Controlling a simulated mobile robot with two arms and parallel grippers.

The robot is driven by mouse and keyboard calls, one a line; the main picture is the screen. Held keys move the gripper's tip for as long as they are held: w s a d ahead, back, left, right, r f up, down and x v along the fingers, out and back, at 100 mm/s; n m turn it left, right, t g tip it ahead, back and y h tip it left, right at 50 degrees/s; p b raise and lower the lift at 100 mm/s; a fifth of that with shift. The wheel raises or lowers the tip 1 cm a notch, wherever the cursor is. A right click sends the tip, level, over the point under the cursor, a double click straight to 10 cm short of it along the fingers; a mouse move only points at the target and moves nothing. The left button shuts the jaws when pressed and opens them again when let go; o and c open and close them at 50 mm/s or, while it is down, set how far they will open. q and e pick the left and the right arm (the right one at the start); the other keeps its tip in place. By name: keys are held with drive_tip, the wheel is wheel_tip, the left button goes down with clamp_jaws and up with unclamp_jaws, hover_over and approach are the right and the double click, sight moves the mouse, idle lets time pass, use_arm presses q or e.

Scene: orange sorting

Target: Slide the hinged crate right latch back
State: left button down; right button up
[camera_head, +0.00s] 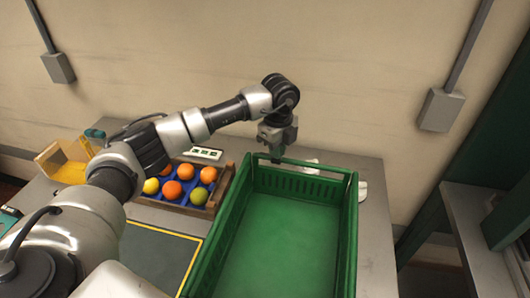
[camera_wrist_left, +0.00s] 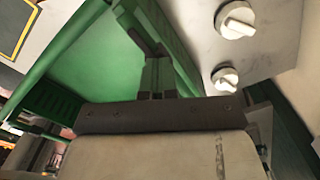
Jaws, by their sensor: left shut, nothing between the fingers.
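The green crate (camera_head: 352,235) stands empty on the table, its far wall towards the room's wall. Its green floor and side also show in the left wrist view (camera_wrist_left: 85,60). My left gripper (camera_head: 277,157) is at the crate's far rim, pointing down. In the wrist view its fingers (camera_wrist_left: 158,72) are together with nothing between them, close against the crate wall; whether they touch it I cannot tell. I cannot make out a latch clearly; the gripper may cover it. My right gripper is not in view.
Two white round knobs, an upper one (camera_wrist_left: 236,20) and a lower one (camera_wrist_left: 225,78), sit on the grey surface beside the crate. A wooden box (camera_head: 222,190) with oranges and other fruit in blue compartments stands left of the crate. A yellow bin (camera_head: 66,160) is further left.

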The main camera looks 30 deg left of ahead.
use_arm(q)
drive_tip(key=shift+d+f, duration=0.1)
drive_tip(key=shift+d, duration=0.1)
idle(0.3)
drive_tip(key=shift+w+r+p, duration=0.1)
drive_tip(key=shift+r+p, duration=0.55)
drive_tip(key=shift+r, duration=0.3)
drive_tip(key=shift+r+p, duration=1.65)
drive_tip(key=shift+r, duration=1)
